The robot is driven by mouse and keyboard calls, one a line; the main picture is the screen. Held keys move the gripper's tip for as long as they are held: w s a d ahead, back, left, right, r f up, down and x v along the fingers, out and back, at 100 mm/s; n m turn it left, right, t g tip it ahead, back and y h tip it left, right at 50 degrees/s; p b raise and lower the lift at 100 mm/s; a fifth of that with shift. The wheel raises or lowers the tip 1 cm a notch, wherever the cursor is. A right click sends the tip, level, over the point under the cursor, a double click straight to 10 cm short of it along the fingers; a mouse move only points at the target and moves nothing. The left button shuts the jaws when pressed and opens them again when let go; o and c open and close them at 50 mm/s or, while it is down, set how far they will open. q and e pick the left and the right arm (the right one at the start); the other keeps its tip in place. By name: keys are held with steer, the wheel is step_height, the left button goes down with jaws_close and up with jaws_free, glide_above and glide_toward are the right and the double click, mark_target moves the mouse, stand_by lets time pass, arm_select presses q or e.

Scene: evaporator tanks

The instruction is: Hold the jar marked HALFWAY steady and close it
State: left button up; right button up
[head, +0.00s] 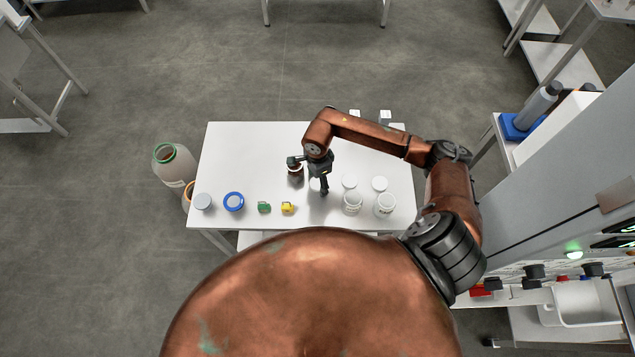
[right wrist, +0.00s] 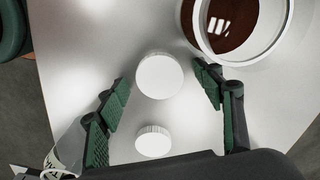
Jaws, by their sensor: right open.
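My right gripper (head: 308,177) is open above the white table, with its fingers spread to either side of a flat white lid (right wrist: 160,75) in the right wrist view. I cannot tell how far above the lid the fingertips are. An open jar with dark red-brown contents (head: 295,174) stands beside the gripper; its wide rim also shows in the right wrist view (right wrist: 203,38). Two clear jars with white labels, one left (head: 352,205) and one right (head: 385,207), stand further right. No label is readable, so I cannot tell which jar is marked HALFWAY. My left gripper is out of view.
Two white lids (head: 349,181) (head: 380,184) lie behind the clear jars. The table's back left (head: 240,150) is clear. A large bottle (head: 174,166) stands off its left edge.

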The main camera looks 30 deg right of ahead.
mark_target(318, 183)
steer(key=c, duration=0.8)
steer(key=shift+o, duration=0.2)
steer(key=shift+r, duration=0.1)
step_height(318, 183, up, 10)
steer(key=b, duration=0.1)
